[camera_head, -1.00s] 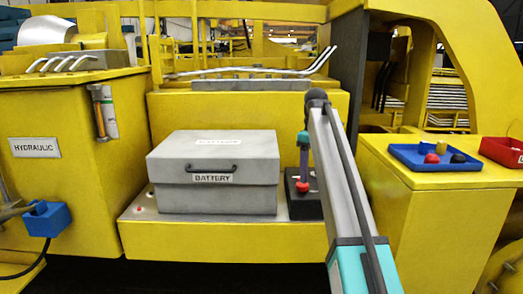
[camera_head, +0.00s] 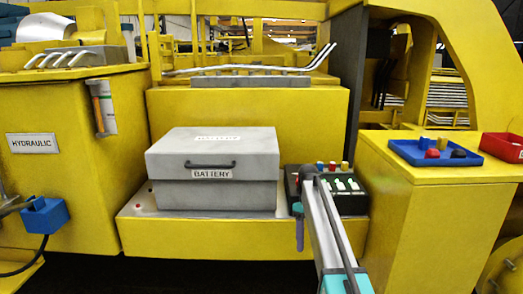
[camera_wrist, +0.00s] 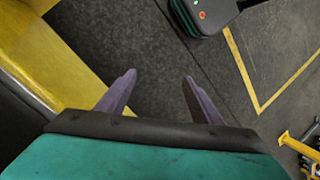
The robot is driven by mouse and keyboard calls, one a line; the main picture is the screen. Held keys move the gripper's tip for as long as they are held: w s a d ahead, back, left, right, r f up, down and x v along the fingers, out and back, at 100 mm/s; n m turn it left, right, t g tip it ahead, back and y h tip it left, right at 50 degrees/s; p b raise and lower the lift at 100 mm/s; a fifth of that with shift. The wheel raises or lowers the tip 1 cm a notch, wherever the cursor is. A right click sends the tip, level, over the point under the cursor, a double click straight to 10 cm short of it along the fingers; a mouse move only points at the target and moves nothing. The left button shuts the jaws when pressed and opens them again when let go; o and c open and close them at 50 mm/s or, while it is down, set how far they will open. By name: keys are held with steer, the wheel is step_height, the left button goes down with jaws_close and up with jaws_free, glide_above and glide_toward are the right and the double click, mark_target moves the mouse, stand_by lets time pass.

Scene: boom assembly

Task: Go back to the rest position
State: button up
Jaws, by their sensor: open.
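My gripper (camera_wrist: 159,79) shows two purple fingers spread apart in the wrist view, with nothing between them. Dark floor shows beyond the fingertips. In the head view my arm reaches up from the bottom, right of centre. A purple finger (camera_head: 299,232) hangs down left of the arm, in front of the yellow ledge and beside the control box (camera_head: 350,203). The gripper touches nothing that I can make out. The other finger is hidden in the head view.
A grey battery box (camera_head: 212,170) stands closed on the yellow ledge (camera_head: 200,232). The control box has coloured buttons and switches. A blue tray (camera_head: 470,160) with small coloured parts and a red tray (camera_head: 503,147) lie on the right yellow cabinet. A hydraulic cabinet (camera_head: 85,190) stands left.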

steer(key=s+f+m+g+b, duration=0.1)
steer(key=s+f, duration=0.6)
steer(key=f, duration=0.4)
steer(key=s+f+g, duration=0.1)
steer(key=s+f, duration=0.7)
steer(key=f, duration=0.2)
steer(key=s+f+m+g+b, duration=0.1)
steer(key=s+f, duration=0.6)
steer(key=f, duration=0.4)
steer(key=s+f+m, duration=0.2)
steer(key=s+f, duration=0.3)
steer(key=s, duration=0.5)
steer(key=s+f+m+b, duration=0.1)
steer(key=s+f+m, duration=0.1)
steer(key=s+f, duration=0.3)
steer(key=s+f+m+t, duration=0.1)
steer(key=s+f+m, duration=0.2)
steer(key=s, duration=1.1)
steer(key=shift+s+f, duration=0.3)
steer(key=shift+f, duration=1.15)
